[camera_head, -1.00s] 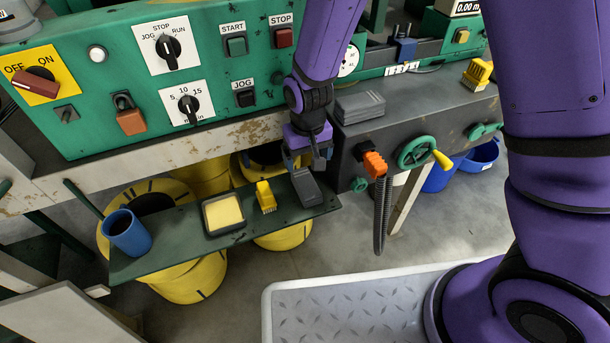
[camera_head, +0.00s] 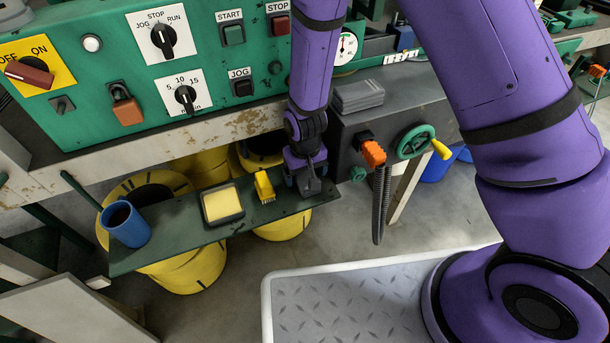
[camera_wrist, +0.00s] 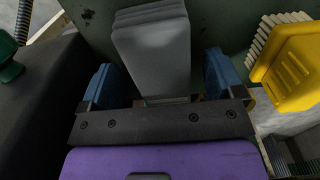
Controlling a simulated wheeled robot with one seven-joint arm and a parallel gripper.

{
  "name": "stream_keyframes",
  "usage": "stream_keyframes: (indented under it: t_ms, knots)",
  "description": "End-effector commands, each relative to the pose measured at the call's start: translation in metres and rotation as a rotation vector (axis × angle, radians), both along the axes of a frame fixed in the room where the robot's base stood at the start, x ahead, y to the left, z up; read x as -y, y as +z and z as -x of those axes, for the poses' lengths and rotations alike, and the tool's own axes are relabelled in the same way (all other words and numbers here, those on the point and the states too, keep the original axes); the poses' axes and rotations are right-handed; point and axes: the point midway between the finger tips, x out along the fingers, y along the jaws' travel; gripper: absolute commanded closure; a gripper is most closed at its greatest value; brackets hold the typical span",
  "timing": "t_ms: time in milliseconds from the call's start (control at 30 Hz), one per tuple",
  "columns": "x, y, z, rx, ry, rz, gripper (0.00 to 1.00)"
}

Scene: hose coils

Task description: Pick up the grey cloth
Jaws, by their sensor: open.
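A grey, layered, folded-looking piece, which I take as the grey cloth (camera_wrist: 152,48), lies on the right end of the green shelf. In the wrist view it lies between the two blue fingers of my gripper (camera_wrist: 160,80), with a gap visible on each side. My gripper is open around it and low over the shelf. In the head view my gripper (camera_head: 306,176) hides most of the cloth; a dark grey end (camera_head: 310,187) shows below it.
A yellow brush (camera_head: 264,187) stands just left of my gripper; a yellow sponge in a dark tray (camera_head: 238,215) and a blue mug (camera_head: 126,225) are further left. The dark machine box (camera_head: 350,150) with an orange-ended hose (camera_head: 373,153) is close right. A grey stack (camera_head: 358,96) lies on it.

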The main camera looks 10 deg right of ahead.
Motion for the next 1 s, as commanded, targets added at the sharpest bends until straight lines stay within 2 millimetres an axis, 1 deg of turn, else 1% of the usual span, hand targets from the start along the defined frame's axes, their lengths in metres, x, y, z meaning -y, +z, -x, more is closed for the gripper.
stream_keyframes:
  t_ms: [100, 300, 333, 367, 400, 467, 500, 567, 867, 1000]
  knots:
    - [0.0001, -0.0055, 0.0002, -0.001, 0.0, 0.0, 0.13]
    - [-0.0002, -0.0055, 0.0001, 0.0, 0.001, 0.0, 0.13]
    - [-0.0002, -0.0055, 0.0001, 0.0, 0.001, 0.0, 0.15]
    - [-0.0002, -0.0055, 0.0002, 0.0, 0.001, 0.0, 0.22]
    - [-0.0002, -0.0054, 0.0001, 0.0, 0.001, 0.0, 0.31]
    - [-0.0002, -0.0054, 0.0001, 0.0, 0.001, 0.0, 0.45]
    - [-0.0002, -0.0054, 0.0001, 0.0, 0.001, 0.0, 0.54]
    - [-0.0002, -0.0054, 0.0001, 0.0, 0.001, 0.0, 0.67]
    - [-0.0002, -0.0047, -0.0003, 0.0, 0.001, 0.0, 0.67]
    - [0.0006, -0.0008, -0.0026, 0.002, 0.0, -0.002, 0.67]
